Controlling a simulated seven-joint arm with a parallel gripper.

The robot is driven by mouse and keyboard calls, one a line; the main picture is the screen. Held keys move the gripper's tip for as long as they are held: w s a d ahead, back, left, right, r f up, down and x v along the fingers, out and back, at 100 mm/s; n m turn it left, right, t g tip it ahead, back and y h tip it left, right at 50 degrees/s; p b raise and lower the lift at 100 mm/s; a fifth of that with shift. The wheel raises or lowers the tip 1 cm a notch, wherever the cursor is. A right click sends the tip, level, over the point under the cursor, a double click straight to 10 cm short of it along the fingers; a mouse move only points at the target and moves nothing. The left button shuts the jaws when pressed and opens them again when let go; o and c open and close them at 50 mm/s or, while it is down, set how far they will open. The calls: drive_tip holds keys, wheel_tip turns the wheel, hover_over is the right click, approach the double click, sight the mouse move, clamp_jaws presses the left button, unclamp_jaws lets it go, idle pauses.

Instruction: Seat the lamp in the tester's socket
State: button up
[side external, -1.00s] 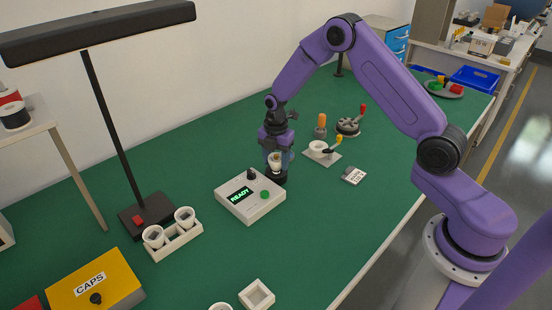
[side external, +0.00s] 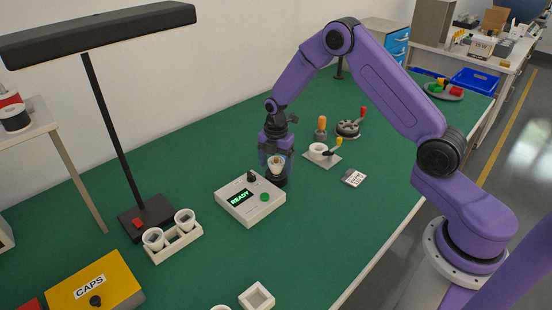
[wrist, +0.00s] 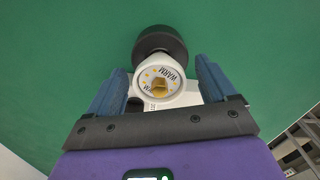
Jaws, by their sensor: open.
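The tester (side external: 250,210) is a white box with a lit READY display, a black knob and a green button. Its black round socket (side external: 278,182) stands at its far right corner; it also shows in the wrist view (wrist: 160,40). The lamp (side external: 276,164), white with a yellow-marked face, sits at the socket's top. In the wrist view the lamp (wrist: 161,92) faces the camera, lettering around its rim; how deep it sits is hidden. My gripper (wrist: 160,84) is open, its blue fingers either side of the lamp with gaps visible. It also shows in the side view (side external: 277,160).
A white rack (side external: 176,244) holds two more white lamps. A yellow CAPS box (side external: 95,287) and a black desk lamp base (side external: 146,216) stand left. A cup on a plate (side external: 320,154) and a small label card (side external: 354,178) lie right.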

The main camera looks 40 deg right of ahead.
wheel_tip(320, 180, up, 17)
drive_tip(key=shift+r, duration=0.2)
idle(0.4)
drive_tip(key=shift+a, duration=0.1)
drive_tip(key=s+a+r+m, duration=0.2)
drive_tip(key=s+a, duration=0.3)
drive_tip(key=s, duration=0.3)
drive_tip(key=s+a+r+m, duration=0.1)
drive_tip(key=s+a+m, duration=0.1)
drive_tip(key=s+a, duration=0.45)
drive_tip(key=s+d+m, duration=0.2)
drive_tip(key=s, duration=0.9)
drive_tip(key=s+d+f+m, duration=0.1)
drive_tip(key=s+d+m, duration=0.2)
drive_tip(key=s, duration=0.8)
drive_tip(key=shift+s, duration=0.35)
